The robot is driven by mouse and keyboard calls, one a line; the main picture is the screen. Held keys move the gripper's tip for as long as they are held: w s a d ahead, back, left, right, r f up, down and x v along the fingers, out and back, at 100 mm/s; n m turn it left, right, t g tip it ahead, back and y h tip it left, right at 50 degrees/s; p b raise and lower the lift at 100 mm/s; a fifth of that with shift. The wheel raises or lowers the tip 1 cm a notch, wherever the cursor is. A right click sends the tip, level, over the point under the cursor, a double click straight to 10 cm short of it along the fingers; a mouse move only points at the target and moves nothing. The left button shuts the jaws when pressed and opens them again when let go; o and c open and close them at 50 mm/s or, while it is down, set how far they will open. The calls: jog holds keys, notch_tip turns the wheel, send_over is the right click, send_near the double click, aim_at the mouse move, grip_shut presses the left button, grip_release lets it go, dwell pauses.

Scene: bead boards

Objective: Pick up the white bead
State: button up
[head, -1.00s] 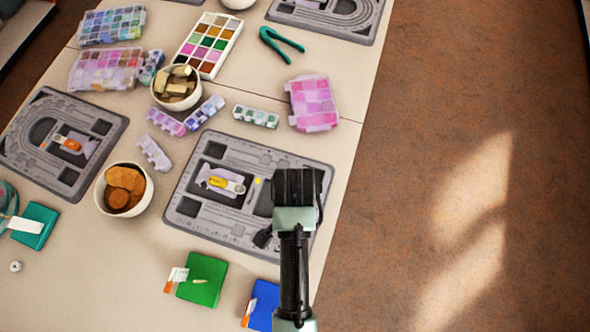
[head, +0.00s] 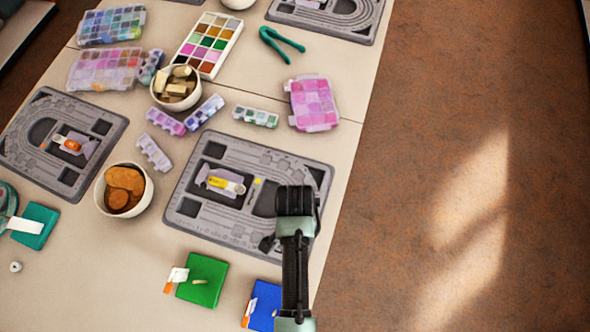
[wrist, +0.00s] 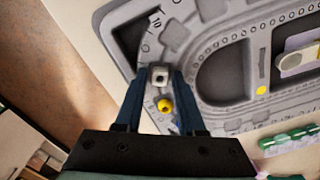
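A small white cube bead (wrist: 160,77) with a dark hole shows in the wrist view, on or just above the grey bead board (wrist: 222,22). My gripper (wrist: 159,74) has its two dark blue fingers on either side of the bead, with narrow gaps seeming to show; contact is not clear. A round yellow bead (wrist: 165,105) lies between the fingers, nearer the palm. In the head view my gripper (head: 295,203) is over the right part of the board (head: 185,208); it hides its fingertips and the cube bead.
Another small white bead (head: 15,266) lies on the table at far left. A bowl of brown pieces (head: 104,203), a green box (head: 205,278) and a blue box (head: 264,304) stand near the board. A pink bead case (head: 312,103) is behind it. Floor lies to the right.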

grip_shut()
jog(key=shift+r, duration=0.1)
